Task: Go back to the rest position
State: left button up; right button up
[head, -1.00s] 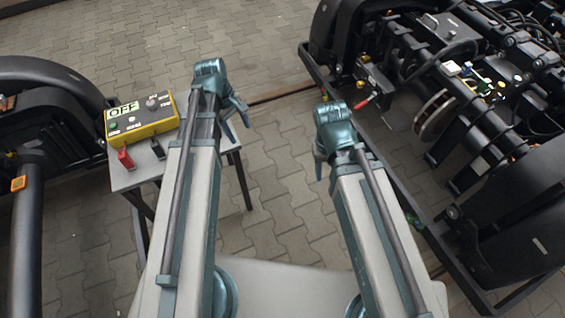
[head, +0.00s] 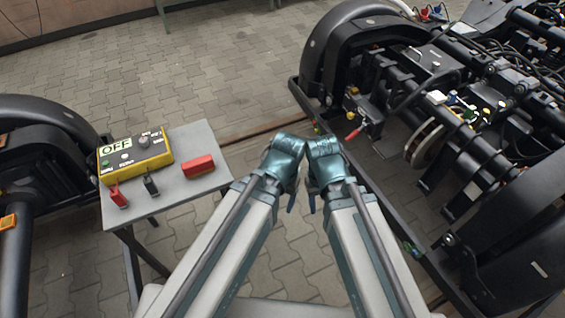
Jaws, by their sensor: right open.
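My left gripper (head: 292,200) and my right gripper (head: 312,203) are close together near the middle of the head view, over the paved floor. Both teal wrists are bent downward, the left one beside the right one. Only a small part of the fingers shows below each wrist. I see nothing held in the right gripper, which is open. The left gripper's fingers are mostly hidden by its wrist, so its opening cannot be told.
A small grey table (head: 208,140) stands at left with a yellow box marked OFF (head: 136,155), a red block (head: 198,166), and red (head: 118,197) and black (head: 151,185) clips. Black bogies stand at left (head: 45,150) and right (head: 350,50).

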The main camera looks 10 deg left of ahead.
notch_tip(320, 180, up, 15)
jog(key=p, duration=1.4)
jog(key=shift+p, duration=0.4)
